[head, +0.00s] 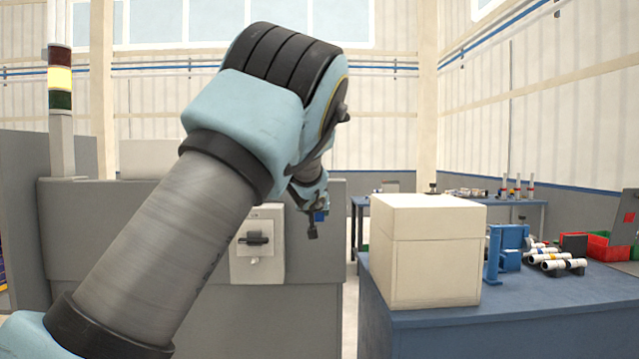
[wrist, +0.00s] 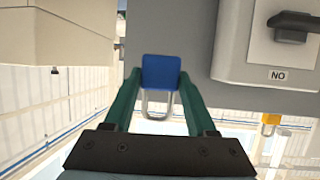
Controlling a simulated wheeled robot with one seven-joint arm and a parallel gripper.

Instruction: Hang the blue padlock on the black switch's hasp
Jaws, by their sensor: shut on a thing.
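The blue padlock (wrist: 161,72) is held between the green fingers of my gripper (wrist: 158,82) in the wrist view. Its metal shackle (wrist: 157,104) points toward the gripper's palm in that picture. A bit of blue, likely the padlock (head: 319,216), shows beside my gripper (head: 311,208) in the head view. The black switch (head: 257,239) sits on a pale plate on the grey cabinet, left of my gripper. In the wrist view the black switch (wrist: 293,27) is at the upper right, apart from the padlock. I cannot make out its hasp clearly.
An orange item with a metal loop (wrist: 271,119) shows near the switch plate in the wrist view, which looks upside down. A large cream box (head: 428,250) stands on the blue bench (head: 510,307) at right. The signal tower (head: 60,95) stands at left.

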